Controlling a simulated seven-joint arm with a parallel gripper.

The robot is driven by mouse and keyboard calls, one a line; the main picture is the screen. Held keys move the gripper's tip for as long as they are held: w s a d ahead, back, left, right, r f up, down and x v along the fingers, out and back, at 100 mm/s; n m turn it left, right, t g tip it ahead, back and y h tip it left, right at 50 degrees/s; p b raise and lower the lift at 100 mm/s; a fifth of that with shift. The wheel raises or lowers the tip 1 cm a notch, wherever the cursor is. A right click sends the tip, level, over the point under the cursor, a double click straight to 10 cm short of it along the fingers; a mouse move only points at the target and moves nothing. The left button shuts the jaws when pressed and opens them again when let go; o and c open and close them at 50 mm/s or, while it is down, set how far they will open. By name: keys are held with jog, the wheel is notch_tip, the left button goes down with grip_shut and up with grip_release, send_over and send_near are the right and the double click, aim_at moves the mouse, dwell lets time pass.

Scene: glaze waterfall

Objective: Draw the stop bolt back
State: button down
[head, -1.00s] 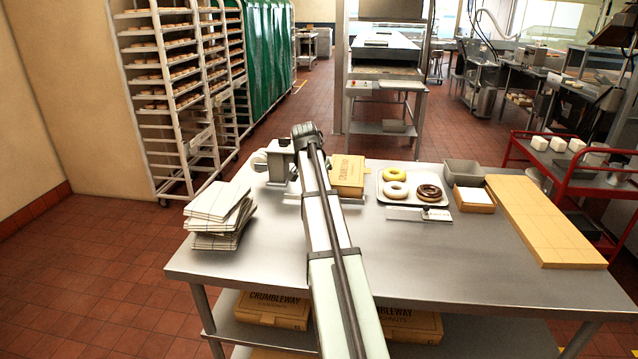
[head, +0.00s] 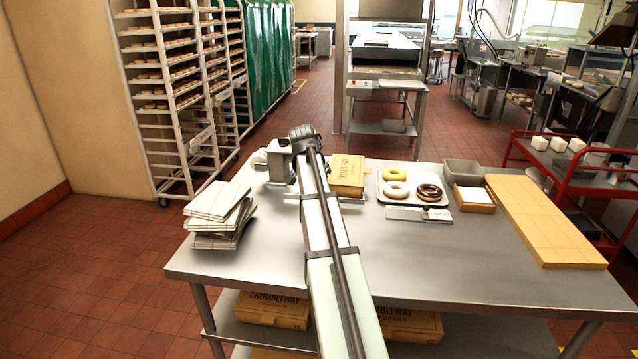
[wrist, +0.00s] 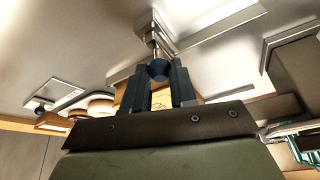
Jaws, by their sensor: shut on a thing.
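In the wrist view, my gripper (wrist: 158,88) has its two dark fingers closed on the dark round knob (wrist: 158,69) of the stop bolt. The bolt's bright metal shank (wrist: 154,40) runs from the knob into a metal bracket. In the head view, a grey metal fixture (head: 279,168) stands on the table, left of the end of my arm. My arm hides the fingers, the knob and the bolt there. I cannot tell how far the bolt is drawn.
A yellow box (head: 347,172) stands close to the right of my arm's end. The table's front middle is clear.

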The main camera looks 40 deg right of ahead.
jog(key=shift+s+a, duration=0.75)
jog(key=shift+s, duration=0.05)
jog(key=c, duration=0.9)
grip_release()
jog(key=v, duration=1.3)
jog(key=shift+a+r, duration=0.25)
jog(key=shift+r, duration=0.1)
